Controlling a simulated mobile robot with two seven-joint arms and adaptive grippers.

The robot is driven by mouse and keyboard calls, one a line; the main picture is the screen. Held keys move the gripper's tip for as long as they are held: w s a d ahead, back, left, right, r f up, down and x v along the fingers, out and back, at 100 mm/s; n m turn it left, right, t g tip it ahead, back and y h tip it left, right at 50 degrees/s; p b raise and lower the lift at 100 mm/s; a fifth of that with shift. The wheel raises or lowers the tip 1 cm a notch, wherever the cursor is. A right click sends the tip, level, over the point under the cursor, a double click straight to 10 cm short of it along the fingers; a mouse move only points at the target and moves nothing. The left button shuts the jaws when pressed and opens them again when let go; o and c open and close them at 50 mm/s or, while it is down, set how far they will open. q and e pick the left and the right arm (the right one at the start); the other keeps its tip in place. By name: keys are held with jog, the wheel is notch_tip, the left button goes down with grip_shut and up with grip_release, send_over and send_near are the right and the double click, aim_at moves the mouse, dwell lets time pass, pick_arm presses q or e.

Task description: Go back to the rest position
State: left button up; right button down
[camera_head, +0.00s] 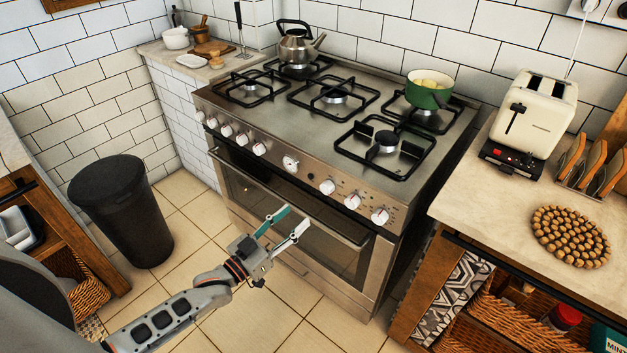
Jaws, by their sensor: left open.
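My left gripper (290,221) is in the lower middle of the head view, its arm coming in from the lower left. Its two fingers are spread apart with nothing between them. It is in front of the oven door (290,208) of the steel stove (340,120); whether it touches the door I cannot tell. The oven door looks shut. My right gripper is not in view.
A black bin (125,210) stands left of the stove. A kettle (297,47) and a green pot (428,92) sit on the hob. A toaster (533,115) and a round cork trivet (570,237) are on the right counter (480,205). Tiled floor (190,255) is clear around the arm.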

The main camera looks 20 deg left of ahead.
pick_arm(q)
jog(key=s+d+f+g+y, duration=0.1)
jog(key=s+f+g, duration=0.1)
jog(key=s+f, duration=0.2)
jog(key=s+d+f+g+y, duration=0.2)
jog(key=s+f, duration=0.3)
jog(key=s, duration=0.6)
jog(key=s+d+f+g+y+p, duration=0.1)
jog(key=s+f+g+y, duration=0.1)
jog(key=s, duration=0.5)
notch_tip(320, 180, down, 2)
jog(key=shift+s+d+f+g, duration=0.15)
jog(key=shift+s+d+g, duration=0.15)
jog(key=shift+g, duration=0.3)
jog(key=shift+a, duration=0.1)
